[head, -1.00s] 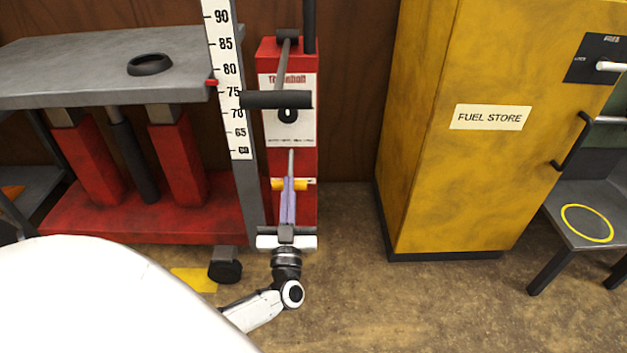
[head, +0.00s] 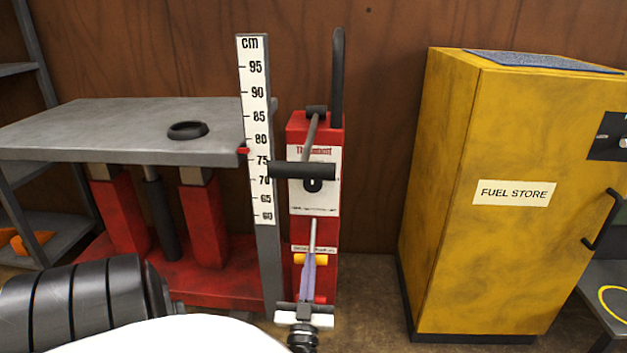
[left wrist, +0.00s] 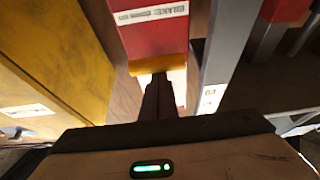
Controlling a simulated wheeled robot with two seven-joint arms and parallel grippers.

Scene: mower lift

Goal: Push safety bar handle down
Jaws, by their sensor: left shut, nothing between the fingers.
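A red post (head: 299,225) stands beside the lift. It carries a grey lever with a black crossbar grip (head: 302,170) in front of a white panel. Lower down is a short yellow handle (head: 310,259), under a small label; it also shows in the left wrist view (left wrist: 152,65). I cannot tell which of the two is the safety bar handle. My left gripper (head: 309,264) is shut and empty, its fingers pointing up the post. In the left wrist view its dark fingertips (left wrist: 158,78) are at the yellow handle; contact is unclear. My right gripper is out of view.
A grey lift platform (head: 110,130) on red legs stands left of the post. A cm scale (head: 256,130) stands between them. A yellow fuel store cabinet (head: 500,250) is to the right. There is a gap of bare floor between the post and cabinet.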

